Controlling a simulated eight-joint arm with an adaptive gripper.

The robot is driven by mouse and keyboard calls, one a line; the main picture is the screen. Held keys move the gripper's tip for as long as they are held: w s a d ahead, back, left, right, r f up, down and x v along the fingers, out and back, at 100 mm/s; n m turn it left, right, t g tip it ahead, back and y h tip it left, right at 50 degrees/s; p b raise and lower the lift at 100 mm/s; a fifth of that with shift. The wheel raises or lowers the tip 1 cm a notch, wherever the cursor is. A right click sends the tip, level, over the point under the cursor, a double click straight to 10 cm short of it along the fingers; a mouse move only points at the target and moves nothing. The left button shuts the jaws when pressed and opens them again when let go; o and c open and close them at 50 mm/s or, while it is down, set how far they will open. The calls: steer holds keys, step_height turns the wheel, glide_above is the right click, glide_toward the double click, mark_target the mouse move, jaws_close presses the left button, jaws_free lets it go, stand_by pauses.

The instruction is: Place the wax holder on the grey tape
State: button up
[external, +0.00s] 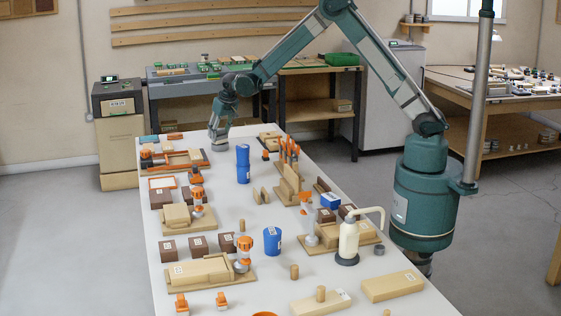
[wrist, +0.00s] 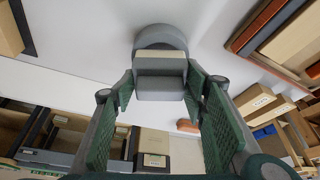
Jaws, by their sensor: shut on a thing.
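My gripper (wrist: 158,88) is shut on a grey block with a cream band, which I take to be the wax holder (wrist: 160,86). Its green ribbed pads stand on either side of the block. A rounded grey thing, possibly the grey tape (wrist: 160,36), shows just beyond the block in the wrist view. I cannot tell whether the two touch. In the external view my gripper (external: 217,143) points down low over the far end of the white table. The held thing is too small there to make out.
A wooden tray with orange parts (external: 180,160) lies left of my gripper. A stacked blue cylinder (external: 243,163) stands in front to the right, and a board with a small block (external: 268,140) lies to the right. Bare white tabletop (external: 222,185) lies between them.

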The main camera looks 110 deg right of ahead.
stand_by(0.3)
steer(key=o, duration=0.9)
steer(key=shift+f, duration=0.1)
steer(key=shift+o, duration=0.2)
steer(key=shift+r, duration=0.2)
steer(key=p+v, duration=0.1)
steer(key=v, duration=1.1)
steer(key=shift+s+f, duration=0.1)
steer(key=shift+a, duration=0.15)
